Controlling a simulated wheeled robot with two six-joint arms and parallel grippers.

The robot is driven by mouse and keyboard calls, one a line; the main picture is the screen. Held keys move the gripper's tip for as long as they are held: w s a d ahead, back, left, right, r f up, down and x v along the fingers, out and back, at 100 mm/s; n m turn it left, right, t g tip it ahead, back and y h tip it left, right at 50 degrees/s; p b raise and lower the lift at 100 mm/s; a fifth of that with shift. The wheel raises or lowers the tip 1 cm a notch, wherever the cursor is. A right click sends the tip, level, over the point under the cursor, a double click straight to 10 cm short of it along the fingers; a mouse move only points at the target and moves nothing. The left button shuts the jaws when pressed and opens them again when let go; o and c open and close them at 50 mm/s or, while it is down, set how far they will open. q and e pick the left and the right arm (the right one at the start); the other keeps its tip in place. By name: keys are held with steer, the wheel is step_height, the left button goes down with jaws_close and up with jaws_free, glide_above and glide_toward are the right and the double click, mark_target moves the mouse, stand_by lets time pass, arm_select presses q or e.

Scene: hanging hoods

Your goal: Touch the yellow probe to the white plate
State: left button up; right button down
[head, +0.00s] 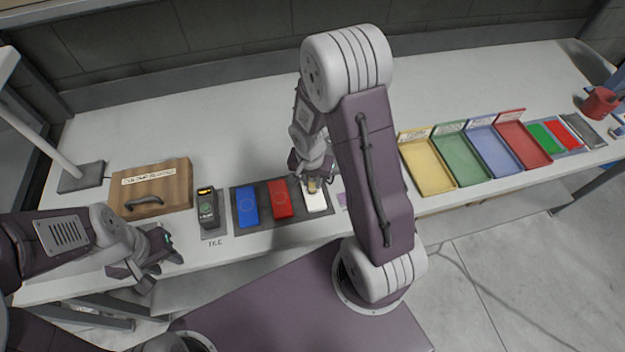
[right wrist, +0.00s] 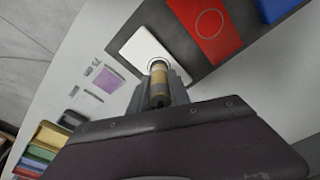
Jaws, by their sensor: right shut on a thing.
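The yellow probe (right wrist: 159,84) is clasped in my right gripper (right wrist: 160,92), which is shut on it. In the head view the probe (head: 312,185) shows as a small yellowish piece below the right gripper (head: 312,178). The white plate (head: 317,203) lies on a dark mat, at the right end of a row with a red and a blue plate. In the right wrist view the probe's tip overlaps the ring on the white plate (right wrist: 138,46); I cannot tell whether they touch. My left gripper (head: 152,268) is by the table's front edge, its jaw opening unclear.
The red plate (head: 281,199) and blue plate (head: 247,206) lie left of the white one. A handheld meter (head: 207,207) and a wooden board with a handle (head: 150,180) stand further left. Coloured trays (head: 428,176) stand to the right. The table's back is clear.

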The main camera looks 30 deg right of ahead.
steer(key=shift+s, duration=0.1)
stand_by(0.4)
step_height(320, 180, up, 7)
steer(key=p, duration=0.6)
